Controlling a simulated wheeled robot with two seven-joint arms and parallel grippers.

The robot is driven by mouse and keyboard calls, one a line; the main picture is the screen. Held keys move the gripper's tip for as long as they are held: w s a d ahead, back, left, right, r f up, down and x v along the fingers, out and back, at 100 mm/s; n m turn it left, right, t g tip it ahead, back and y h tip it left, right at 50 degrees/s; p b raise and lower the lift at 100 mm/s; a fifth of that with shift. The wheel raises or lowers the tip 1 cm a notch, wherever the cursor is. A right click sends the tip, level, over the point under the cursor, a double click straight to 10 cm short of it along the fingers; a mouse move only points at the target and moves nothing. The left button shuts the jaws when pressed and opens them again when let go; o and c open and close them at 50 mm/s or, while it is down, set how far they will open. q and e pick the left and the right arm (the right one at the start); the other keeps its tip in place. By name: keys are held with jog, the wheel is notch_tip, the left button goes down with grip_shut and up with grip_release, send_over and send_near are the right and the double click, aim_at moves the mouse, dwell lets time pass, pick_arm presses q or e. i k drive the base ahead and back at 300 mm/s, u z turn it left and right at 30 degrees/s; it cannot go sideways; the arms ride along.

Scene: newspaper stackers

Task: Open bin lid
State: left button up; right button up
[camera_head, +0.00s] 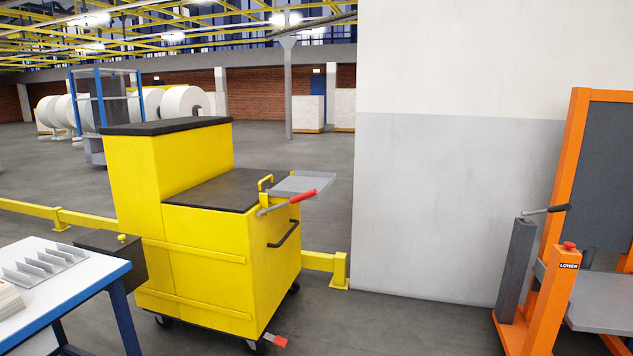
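No thing in the head view is plainly marked as the bin. A dark grey box (115,258) with a small yellow knob (122,238) on top stands between the white table and a yellow cart; its top looks shut, and its lower part is hidden by the table. The yellow wheeled cart (205,260) has black flat tops (215,189), a black handle (284,234), and a red-gripped lever (303,196) beside a grey tray. I cannot tell which of these has the bin lid. Neither of my grippers is in view.
A white table (85,275) with metal dividers stands at the lower left. A grey-white wall (450,200) rises behind, right of the cart. An orange lift frame (545,320) with a lever stands at right. A low yellow rail (85,220) runs behind. Floor between cart and lift is clear.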

aim_at(236, 190)
jog(key=z, duration=0.05)
jog(key=k, duration=0.45)
jog(key=z, duration=0.85)
jog(key=i, duration=2)
jog(key=u, duration=0.2)
jog(key=i, duration=2)
jog(key=u, duration=1.55)
jog(key=i, duration=1.05)
jog(key=u, duration=1.2)
